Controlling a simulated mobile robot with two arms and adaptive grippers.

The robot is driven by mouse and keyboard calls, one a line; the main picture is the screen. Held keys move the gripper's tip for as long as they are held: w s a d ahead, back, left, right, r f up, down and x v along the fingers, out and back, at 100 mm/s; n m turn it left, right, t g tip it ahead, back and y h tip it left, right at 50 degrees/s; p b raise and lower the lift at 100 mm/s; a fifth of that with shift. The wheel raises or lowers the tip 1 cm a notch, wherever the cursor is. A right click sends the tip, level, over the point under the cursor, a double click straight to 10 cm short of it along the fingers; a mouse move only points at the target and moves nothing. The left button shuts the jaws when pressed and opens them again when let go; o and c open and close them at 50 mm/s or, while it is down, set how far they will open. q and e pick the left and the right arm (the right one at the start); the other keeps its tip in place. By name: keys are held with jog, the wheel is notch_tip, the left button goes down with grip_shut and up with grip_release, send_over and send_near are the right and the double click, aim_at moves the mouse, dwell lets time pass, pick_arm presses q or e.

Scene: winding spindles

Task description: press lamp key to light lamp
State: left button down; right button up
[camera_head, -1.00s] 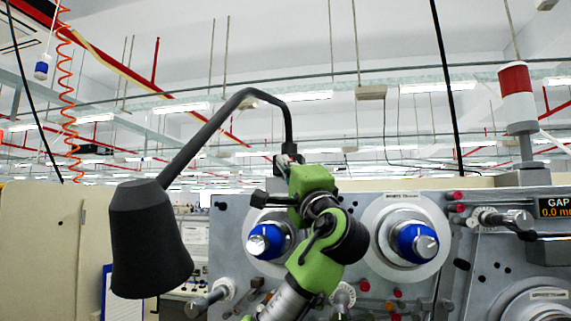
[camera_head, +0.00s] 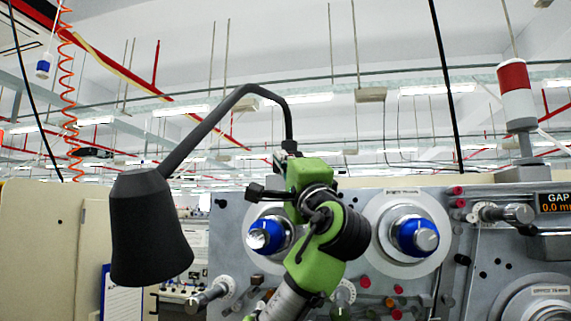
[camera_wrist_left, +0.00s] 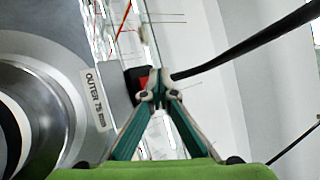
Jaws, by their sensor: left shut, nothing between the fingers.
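The black lamp has a cone shade (camera_head: 148,228) at the left in the head view, on a bent arm running to a mount near the middle. No glow shows at the shade. My left gripper (camera_wrist_left: 158,82) is shut and empty in the left wrist view. Its tips are right beside a small black box with a red key (camera_wrist_left: 143,82); whether they touch cannot be told. In the head view my green left wrist (camera_head: 312,172) is just below the lamp's mount and hides the fingers and key. My right gripper is in neither view.
The grey machine panel (camera_head: 225,235) carries two blue-hubbed spindles (camera_head: 268,236) (camera_head: 416,237) behind my wrist, with small coloured buttons below. A large round spindle (camera_wrist_left: 40,110) is close on the left in the wrist view. A red-and-white signal tower (camera_head: 517,95) stands at right.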

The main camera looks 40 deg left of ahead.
pick_arm(q)
jog(key=s+d+b, duration=0.1)
jog(key=s, duration=0.1)
jog(key=s+d, duration=0.1)
jog(key=shift+s+b, duration=0.35)
dwell(0.4)
